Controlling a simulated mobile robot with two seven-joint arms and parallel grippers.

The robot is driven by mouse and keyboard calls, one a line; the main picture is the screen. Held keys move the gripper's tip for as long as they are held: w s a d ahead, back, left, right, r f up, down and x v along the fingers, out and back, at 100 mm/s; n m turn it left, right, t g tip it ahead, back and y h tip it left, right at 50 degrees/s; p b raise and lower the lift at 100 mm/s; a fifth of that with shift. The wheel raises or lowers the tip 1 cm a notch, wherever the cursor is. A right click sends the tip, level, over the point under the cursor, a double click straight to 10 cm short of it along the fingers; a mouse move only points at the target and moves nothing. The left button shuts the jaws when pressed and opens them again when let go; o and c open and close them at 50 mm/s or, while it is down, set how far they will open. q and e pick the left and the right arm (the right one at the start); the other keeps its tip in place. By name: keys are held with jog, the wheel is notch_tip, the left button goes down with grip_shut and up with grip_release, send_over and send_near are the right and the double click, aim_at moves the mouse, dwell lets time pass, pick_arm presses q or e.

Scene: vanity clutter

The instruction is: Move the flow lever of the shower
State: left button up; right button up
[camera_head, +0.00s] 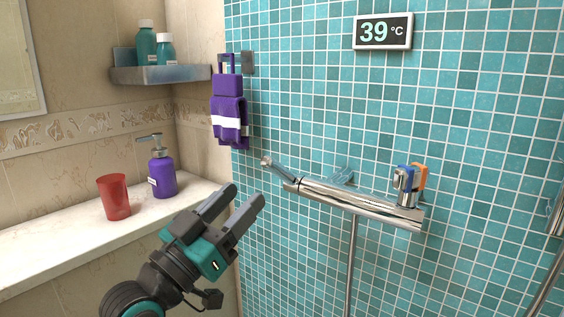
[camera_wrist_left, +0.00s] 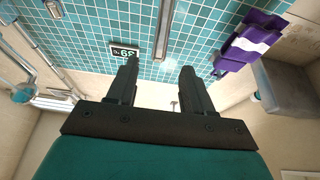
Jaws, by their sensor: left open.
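The chrome shower mixer bar (camera_head: 350,202) is fixed to the tiled wall and slants down to the right in the head view. A thin chrome lever (camera_head: 280,171) with a rounded tip sticks out up and left from its left end. A blue and orange handle (camera_head: 408,183) stands at its right end. My left gripper (camera_head: 246,192) is open and empty, in front of the wall, left of and lower than the lever, apart from it. In the left wrist view its two fingers are spread with nothing between them. My right gripper is not in view.
A red cup (camera_head: 114,196) and a purple soap dispenser (camera_head: 162,172) stand on the ledge (camera_head: 60,245). A purple towel (camera_head: 229,115) hangs on the wall. A corner shelf (camera_head: 160,75) holds teal bottles. A display (camera_head: 383,31) reads 39 °C. A pipe (camera_head: 350,265) hangs below the mixer.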

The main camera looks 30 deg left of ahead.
aim_at(269, 171)
pick_arm(q)
jog(key=b+x, duration=0.3)
jog(key=shift+w, duration=0.45)
jog(key=x, duration=0.8)
jog(key=shift+p, duration=0.35)
jog(key=shift+c, duration=0.2)
grip_shut()
